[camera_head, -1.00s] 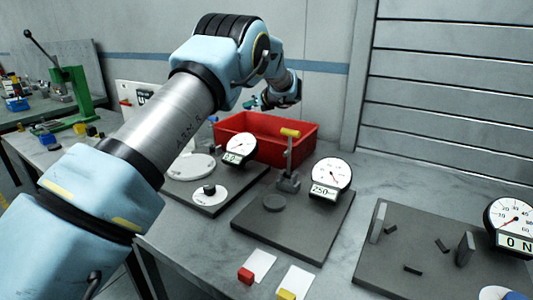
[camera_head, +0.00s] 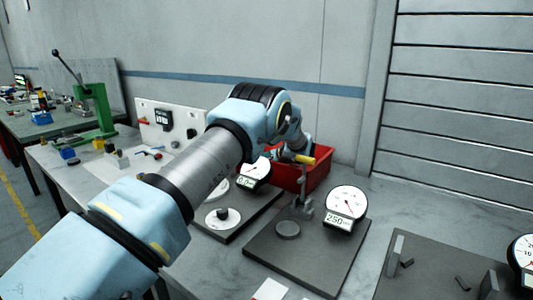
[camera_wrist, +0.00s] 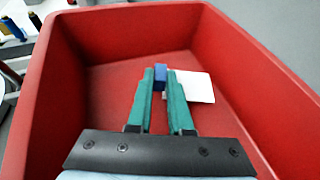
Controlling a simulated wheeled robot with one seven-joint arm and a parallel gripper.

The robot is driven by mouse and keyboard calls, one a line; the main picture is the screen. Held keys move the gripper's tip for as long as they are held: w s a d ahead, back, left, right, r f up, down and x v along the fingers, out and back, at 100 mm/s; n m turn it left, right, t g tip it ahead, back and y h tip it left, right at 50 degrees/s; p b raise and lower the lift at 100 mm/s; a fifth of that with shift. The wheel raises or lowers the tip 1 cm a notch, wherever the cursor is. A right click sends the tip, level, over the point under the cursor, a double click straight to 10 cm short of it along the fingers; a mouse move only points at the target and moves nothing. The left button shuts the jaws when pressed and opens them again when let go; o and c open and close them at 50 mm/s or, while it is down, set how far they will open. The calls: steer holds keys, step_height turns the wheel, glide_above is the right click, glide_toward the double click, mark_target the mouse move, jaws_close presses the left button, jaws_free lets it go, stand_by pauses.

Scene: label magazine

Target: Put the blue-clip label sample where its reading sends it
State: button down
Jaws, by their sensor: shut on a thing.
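In the wrist view my gripper (camera_wrist: 160,76), with green fingers, is shut on the blue clip (camera_wrist: 160,70) of the label sample. The sample's white label (camera_wrist: 194,86) sticks out to the right of the fingers. Clip and label are over the inside of the red bin (camera_wrist: 62,95), between its walls; whether they touch its floor, I cannot tell. In the head view the red bin (camera_head: 318,176) is partly hidden by my arm, and the sample does not show clearly. A dial gauge (camera_head: 346,203) on the thickness stand shows about 250.
A dark plate (camera_head: 430,275) with small upright parts lies at the right. A white card (camera_head: 270,290) lies at the front edge.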

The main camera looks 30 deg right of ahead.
steer(key=shift+f+b, duration=0.6)
steer(key=shift+b, duration=0.1)
steer(key=c, duration=0.8)
jaws_free()
steer(key=shift+c, duration=0.2)
steer(key=shift+r, duration=0.1)
steer(key=shift+r+p, duration=0.55)
steer(key=shift+p, duration=0.1)
steer(key=b+v, duration=0.3)
steer(key=v, duration=0.9)
steer(key=shift+b, duration=0.35)
steer(key=shift+r, duration=0.1)
